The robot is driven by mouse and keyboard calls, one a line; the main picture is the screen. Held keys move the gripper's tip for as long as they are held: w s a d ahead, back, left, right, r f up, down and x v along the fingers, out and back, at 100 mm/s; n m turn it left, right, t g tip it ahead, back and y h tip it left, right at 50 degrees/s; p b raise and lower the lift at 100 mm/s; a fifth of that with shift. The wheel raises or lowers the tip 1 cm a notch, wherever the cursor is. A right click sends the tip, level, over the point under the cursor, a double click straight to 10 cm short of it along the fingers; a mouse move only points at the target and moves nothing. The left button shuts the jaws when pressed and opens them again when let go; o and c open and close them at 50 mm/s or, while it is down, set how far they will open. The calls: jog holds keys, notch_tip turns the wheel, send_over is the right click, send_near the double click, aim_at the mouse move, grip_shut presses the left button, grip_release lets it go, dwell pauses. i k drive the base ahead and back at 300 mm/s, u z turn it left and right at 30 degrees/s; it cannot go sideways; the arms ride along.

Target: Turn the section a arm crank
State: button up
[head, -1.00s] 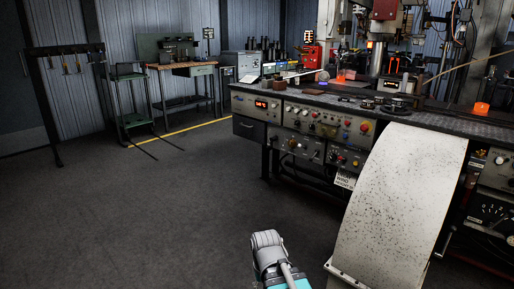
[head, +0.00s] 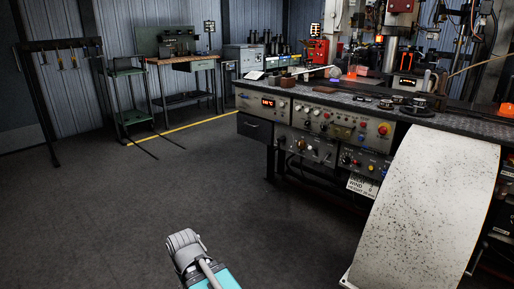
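I cannot pick out the section a arm crank in the head view. The long machine bench (head: 300,99) with control panels runs along the right side. Its front carries several knobs, buttons and a red-lit display (head: 268,102). Part of my own arm, grey and teal, shows at the bottom centre-left, over the floor and apart from the bench. My gripper's fingers do not show.
A large speckled white curved panel (head: 432,205) stands at the right, in front of the bench. A wooden-topped workbench (head: 180,62), a small green stand (head: 128,95) and a tool rack (head: 62,46) are at the back. The dark floor (head: 110,215) at left and centre is clear.

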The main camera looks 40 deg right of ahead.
aim_at(279, 140)
jog(key=z, duration=0.15)
jog(key=i, duration=0.95)
jog(key=z, duration=0.7)
